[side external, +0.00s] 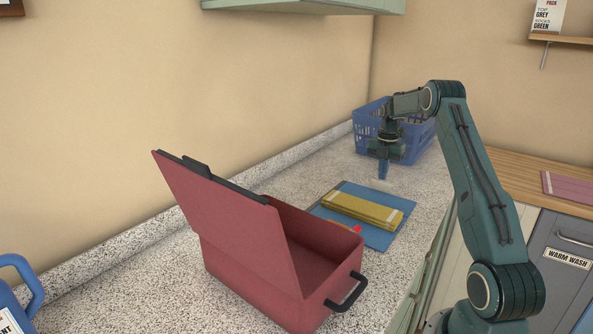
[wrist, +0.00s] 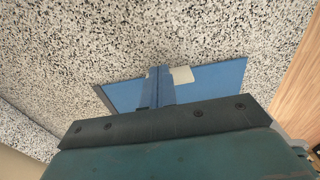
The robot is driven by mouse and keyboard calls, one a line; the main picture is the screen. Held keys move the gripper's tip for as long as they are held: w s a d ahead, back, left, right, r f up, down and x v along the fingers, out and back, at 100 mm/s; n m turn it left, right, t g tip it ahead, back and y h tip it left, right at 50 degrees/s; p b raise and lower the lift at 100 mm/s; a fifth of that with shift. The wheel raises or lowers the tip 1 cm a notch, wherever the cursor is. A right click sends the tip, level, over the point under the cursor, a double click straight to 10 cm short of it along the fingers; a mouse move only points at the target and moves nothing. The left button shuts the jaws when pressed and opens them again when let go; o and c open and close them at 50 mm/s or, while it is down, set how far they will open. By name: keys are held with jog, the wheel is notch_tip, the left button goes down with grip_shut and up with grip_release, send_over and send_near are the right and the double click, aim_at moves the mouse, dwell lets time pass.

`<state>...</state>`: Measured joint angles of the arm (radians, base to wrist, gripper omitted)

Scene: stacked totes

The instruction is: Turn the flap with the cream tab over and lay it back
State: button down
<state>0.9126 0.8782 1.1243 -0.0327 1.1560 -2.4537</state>
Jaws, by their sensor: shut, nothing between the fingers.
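A flat blue board (side external: 385,238) lies on the speckled counter, with a folded yellow cloth (side external: 362,208) on it. In the wrist view a blue panel (wrist: 215,78) shows a cream tab (wrist: 183,75) at its edge. I cannot tell clearly whether this panel is a separate flap of the board. My gripper (side external: 383,178) points down above the far end of the board. Its blue fingers (wrist: 159,72) are shut and empty, just left of the cream tab in the wrist view. I cannot tell whether they touch the panel. A red tab (side external: 357,230) shows at the board's near edge.
A red tote (side external: 235,265) with its lid (side external: 225,220) raised stands close in front of the board. A blue basket (side external: 366,122) stands behind my gripper. A blue jug (side external: 18,290) is at the lower left. Bare counter (side external: 300,180) lies left of the board.

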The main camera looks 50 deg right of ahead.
jog(key=shift+d, duration=0.1)
dwell(0.4)
jog(key=d+r, duration=0.6)
jog(key=shift+d+r, duration=0.35)
dwell(0.7)
jog(key=shift+d+r, duration=0.1)
jog(key=shift+r, duration=0.05)
dwell(0.4)
